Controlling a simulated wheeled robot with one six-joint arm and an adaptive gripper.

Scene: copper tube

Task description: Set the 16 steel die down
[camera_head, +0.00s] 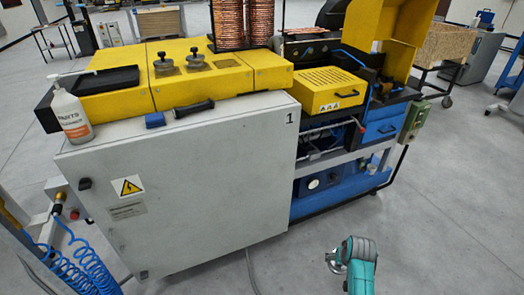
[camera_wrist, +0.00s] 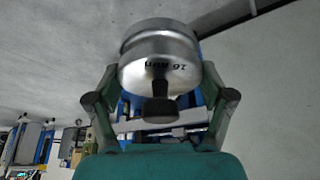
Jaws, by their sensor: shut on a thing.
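The 16 steel die (camera_wrist: 160,62) is a shiny round metal piece with a dark knob and the dark marking "16" on its face. In the wrist view it sits between the two fingers of my gripper (camera_wrist: 160,92), which is shut on it. The die is held in the air, clear of any surface I can see. In the head view my teal arm (camera_head: 360,268) shows at the bottom, right of centre, over the floor in front of the machine. I cannot make out the fingers or the die clearly there.
Two similar knobbed steel dies (camera_head: 196,63) stand on the yellow machine top (camera_head: 122,97). A black tray (camera_head: 98,80) is at its left.

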